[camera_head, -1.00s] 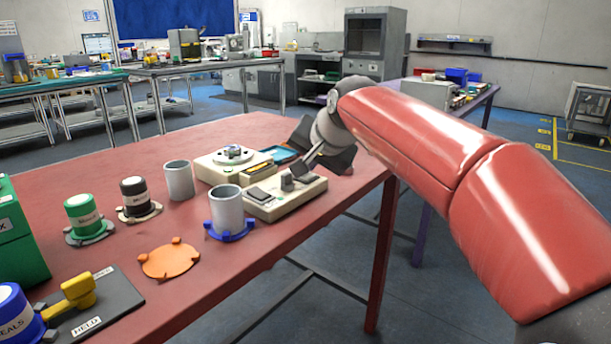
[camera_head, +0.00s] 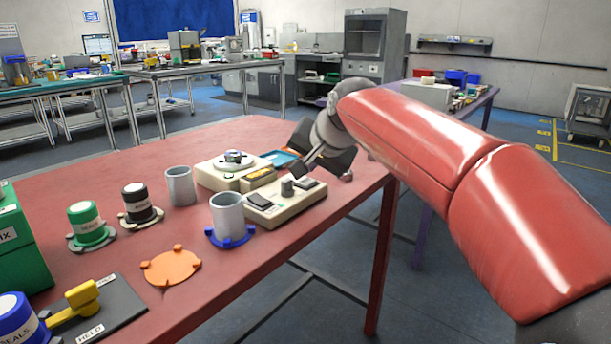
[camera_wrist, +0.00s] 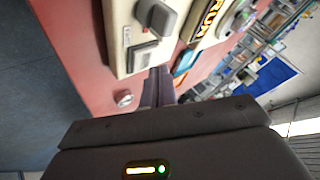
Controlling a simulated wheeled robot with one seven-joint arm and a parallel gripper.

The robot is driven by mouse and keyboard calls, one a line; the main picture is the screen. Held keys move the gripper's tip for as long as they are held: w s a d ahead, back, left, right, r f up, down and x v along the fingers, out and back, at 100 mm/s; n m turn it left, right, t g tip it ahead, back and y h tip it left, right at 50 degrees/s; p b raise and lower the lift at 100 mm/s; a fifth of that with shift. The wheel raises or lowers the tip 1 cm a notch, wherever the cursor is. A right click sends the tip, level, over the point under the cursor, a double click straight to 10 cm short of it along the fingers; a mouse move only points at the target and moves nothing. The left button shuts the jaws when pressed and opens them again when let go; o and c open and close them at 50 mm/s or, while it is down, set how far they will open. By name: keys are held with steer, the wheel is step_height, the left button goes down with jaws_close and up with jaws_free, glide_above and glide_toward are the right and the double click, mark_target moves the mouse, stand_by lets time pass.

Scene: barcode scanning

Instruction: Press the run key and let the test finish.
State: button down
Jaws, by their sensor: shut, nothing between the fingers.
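A cream control box (camera_head: 290,211) stands near the right edge of the red table. It has a grey knob (camera_head: 287,188) between two dark keys, a left key (camera_head: 258,200) and a right key (camera_head: 304,183). My gripper (camera_head: 298,171) is shut and empty, just behind the knob and right key; I cannot tell whether it touches the box. In the wrist view the shut fingertips (camera_wrist: 158,74) appear beside a dark square key (camera_wrist: 143,56), with the grey knob past it. A yellow-and-black RUN label (camera_wrist: 209,17) lies on the box behind, partly cut off.
A cream unit with a round top (camera_head: 232,165) and a blue tray (camera_head: 279,158) stand behind the box. Two grey cups, one in a blue ring (camera_head: 229,236), stand to the left.

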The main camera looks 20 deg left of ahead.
mark_target(308, 183)
steer(key=shift+r, duration=0.15)
steer(key=shift+r+p, duration=1.85)
steer(key=shift+r, duration=0.65)
steer(key=s+d+f+h, duration=0.25)
steer(key=s+d, duration=0.25)
steer(key=d, duration=0.5)
steer(key=s+d+f+h, duration=0.1)
steer(key=s+d+f, duration=0.2)
steer(key=s+d, duration=0.5)
steer(key=s+d+f+g+h, duration=0.1)
steer(key=s+d+f+h, duration=0.1)
steer(key=s+d+f, duration=1.2)
steer(key=shift+s+d+f+h, duration=0.2)
steer(key=shift+d+h, duration=0.15)
steer(key=shift+d, duration=0.4)
